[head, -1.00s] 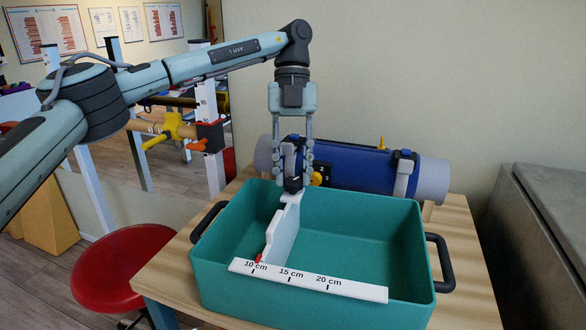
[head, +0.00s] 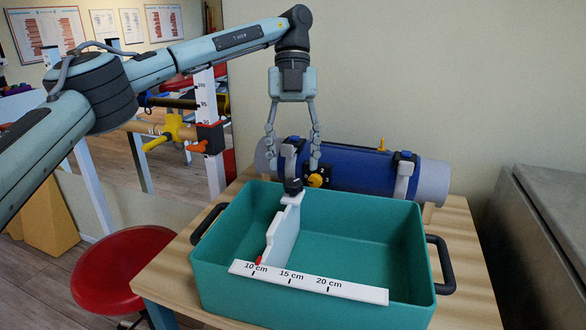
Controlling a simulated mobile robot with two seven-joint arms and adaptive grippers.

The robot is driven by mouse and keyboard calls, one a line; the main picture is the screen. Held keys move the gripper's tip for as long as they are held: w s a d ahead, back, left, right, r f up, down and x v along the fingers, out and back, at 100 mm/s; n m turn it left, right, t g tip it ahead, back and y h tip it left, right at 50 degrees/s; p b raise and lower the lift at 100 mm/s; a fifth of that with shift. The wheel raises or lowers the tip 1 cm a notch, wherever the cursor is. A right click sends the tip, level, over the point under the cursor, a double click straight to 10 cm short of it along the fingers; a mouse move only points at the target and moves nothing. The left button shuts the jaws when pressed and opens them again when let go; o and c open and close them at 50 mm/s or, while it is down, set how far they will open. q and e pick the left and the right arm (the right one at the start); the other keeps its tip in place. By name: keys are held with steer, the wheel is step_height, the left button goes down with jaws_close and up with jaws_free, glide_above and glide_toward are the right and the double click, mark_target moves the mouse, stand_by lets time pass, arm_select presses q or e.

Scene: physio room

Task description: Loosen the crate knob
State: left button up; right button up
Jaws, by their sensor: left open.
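The teal crate (head: 330,213) stands on the wooden table. Inside it a white divider (head: 283,232) stands upright, with a black crate knob (head: 293,187) at its far top end. A white scale strip (head: 310,282) marked 10, 15 and 20 cm lies along the crate's near side, with a small red pointer (head: 260,261) at the divider's near end by the 10 cm mark. My left gripper (head: 292,162) is open and empty, pointing down just above the knob, apart from it. My right gripper is not in view.
A blue roll (head: 352,170) with grey ends and straps lies behind the crate, close behind my left fingers. The crate has black handles at both sides. A red stool (head: 120,268) stands at the left; a grey padded surface (head: 545,225) is at the right.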

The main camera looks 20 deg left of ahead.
arm_select(q)
steer(key=shift+v, duration=2.3)
steer(key=shift+s, duration=0.1)
